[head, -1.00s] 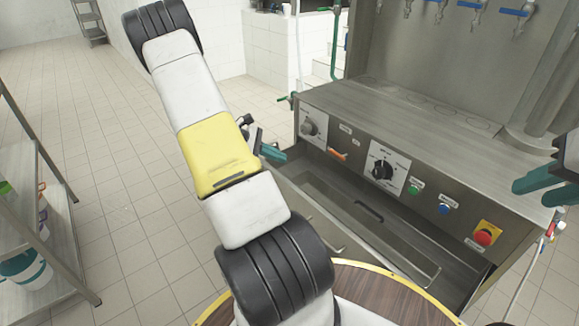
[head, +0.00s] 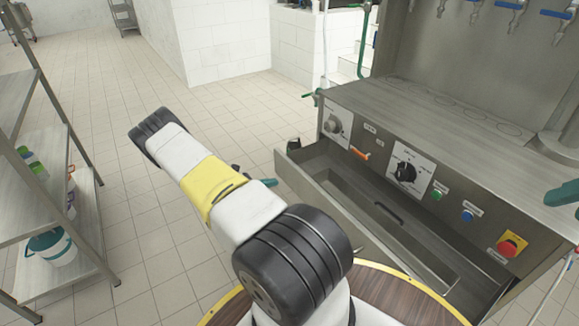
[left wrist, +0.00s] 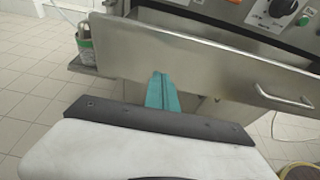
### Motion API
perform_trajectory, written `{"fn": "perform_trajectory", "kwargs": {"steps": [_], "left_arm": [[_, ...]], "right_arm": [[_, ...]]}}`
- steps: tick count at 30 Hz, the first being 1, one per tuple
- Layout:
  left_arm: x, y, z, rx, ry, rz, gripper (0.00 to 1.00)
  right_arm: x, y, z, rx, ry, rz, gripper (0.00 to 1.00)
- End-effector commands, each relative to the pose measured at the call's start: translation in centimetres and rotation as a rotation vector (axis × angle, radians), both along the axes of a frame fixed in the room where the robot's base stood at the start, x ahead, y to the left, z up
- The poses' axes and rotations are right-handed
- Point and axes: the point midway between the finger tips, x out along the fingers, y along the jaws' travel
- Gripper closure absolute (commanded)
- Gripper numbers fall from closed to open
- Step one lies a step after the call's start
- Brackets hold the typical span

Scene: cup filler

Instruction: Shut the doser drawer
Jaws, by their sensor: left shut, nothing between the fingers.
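The doser drawer (head: 318,197) is open, pulled out from the steel machine, with its inside visible in the head view. In the left wrist view its plain steel front panel (left wrist: 215,62) spans the picture, with a bar handle (left wrist: 285,99) at the right. My left gripper (head: 270,182) is outside the drawer, near the left end of its front, mostly hidden by my arm. Its teal fingers (left wrist: 159,88) are shut and empty, pointing at the panel's lower part; I cannot tell whether they touch it. My right gripper (head: 565,194) is partly cut off at the right edge.
The machine's control panel (head: 406,170) with knobs and coloured buttons is above the drawer. A round wooden surface (head: 392,292) with a yellow rim is below it. A metal shelf (head: 85,215) stands at the left. The tiled floor between is clear.

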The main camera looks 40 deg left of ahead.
Motion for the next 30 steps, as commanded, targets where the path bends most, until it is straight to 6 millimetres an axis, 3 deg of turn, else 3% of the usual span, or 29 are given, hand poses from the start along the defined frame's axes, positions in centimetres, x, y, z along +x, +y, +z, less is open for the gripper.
{"fn": "perform_trajectory", "kwargs": {"steps": [3, 10, 30], "left_arm": [[2.3, -1.0, -0.8, -0.001, -0.001, -0.004, 1.00], [5.3, -2.0, -0.8, 0.001, 0.000, -0.003, 1.00], [6.8, -2.5, -0.8, 0.000, 0.000, -0.002, 1.00]], "right_arm": [[0.0, 0.0, 0.0, 0.000, 0.000, 0.000, 0.68], [0.0, 0.0, 0.0, 0.000, 0.000, 0.000, 0.68], [0.0, 0.0, 0.0, 0.000, 0.000, 0.000, 0.68]]}}
